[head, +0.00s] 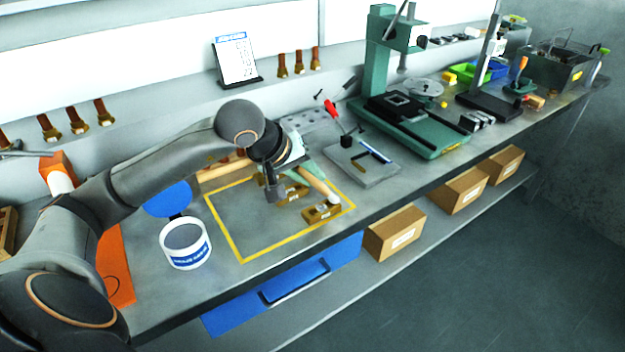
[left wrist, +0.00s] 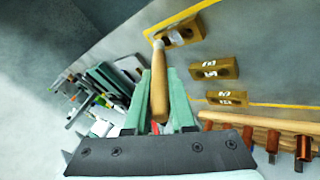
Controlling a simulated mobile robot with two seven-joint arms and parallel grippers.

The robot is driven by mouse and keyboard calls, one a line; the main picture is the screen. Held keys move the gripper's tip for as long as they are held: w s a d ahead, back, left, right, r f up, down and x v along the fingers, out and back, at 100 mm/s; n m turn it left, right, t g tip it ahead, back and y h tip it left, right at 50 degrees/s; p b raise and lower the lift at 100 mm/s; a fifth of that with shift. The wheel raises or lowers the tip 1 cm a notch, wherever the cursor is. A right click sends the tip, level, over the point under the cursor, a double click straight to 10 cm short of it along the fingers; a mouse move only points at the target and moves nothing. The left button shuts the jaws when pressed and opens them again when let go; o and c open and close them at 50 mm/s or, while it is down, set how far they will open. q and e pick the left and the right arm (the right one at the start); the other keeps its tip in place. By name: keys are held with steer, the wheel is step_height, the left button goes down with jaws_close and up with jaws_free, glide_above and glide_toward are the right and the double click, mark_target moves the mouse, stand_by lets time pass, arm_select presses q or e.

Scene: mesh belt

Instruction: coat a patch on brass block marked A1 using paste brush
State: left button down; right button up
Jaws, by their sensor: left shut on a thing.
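My left gripper (head: 290,158) is shut on the paste brush, which has a pale wooden handle (head: 318,185). In the left wrist view the handle (left wrist: 158,85) runs out between the green fingers (left wrist: 163,100). The brush's tip is at the nearest brass block (head: 315,216), close to or touching it. That block (left wrist: 194,30) shows a pale grey-white patch on top in the wrist view. Two more brass blocks, a middle one (left wrist: 228,68) and a far one (left wrist: 238,98), lie in a row with it. Their white marks are too small to read. My right gripper is not in view.
A white tub (head: 185,255) with grey contents stands left of the yellow taped outline (head: 240,258). A grey plate (head: 375,175) with small tools and a green press (head: 440,140) stand to the right. A wooden rack (left wrist: 260,128) lies behind the blocks.

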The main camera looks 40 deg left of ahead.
arm_select(q)
steer(key=shift+w+d+r+p, duration=0.1)
steer(key=shift+w+r+p, duration=0.2)
steer(key=shift+r, duration=0.25)
steer(key=shift+w+d+r+p, duration=0.15)
steer(key=shift+w+r, duration=0.1)
steer(key=shift+r, duration=0.25)
steer(key=shift+s+a+r+p, duration=0.1)
steer(key=shift+s+r+p, duration=0.15)
steer(key=shift+r, duration=0.2)
steer(key=shift+s+a+r+p, duration=0.1)
steer(key=shift+r+p, duration=0.1)
steer(key=shift+r, duration=0.25)
steer(key=shift+r+p, duration=1.2)
steer(key=shift+r, duration=1)
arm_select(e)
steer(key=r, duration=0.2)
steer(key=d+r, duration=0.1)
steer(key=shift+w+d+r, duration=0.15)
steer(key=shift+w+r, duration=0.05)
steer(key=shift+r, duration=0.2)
arm_select(q)
steer(key=shift+f, duration=0.1)
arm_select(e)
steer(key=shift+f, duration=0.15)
arm_select(q)
steer(key=shift+f+b, duration=0.4)
steer(key=shift+b, duration=0.35)
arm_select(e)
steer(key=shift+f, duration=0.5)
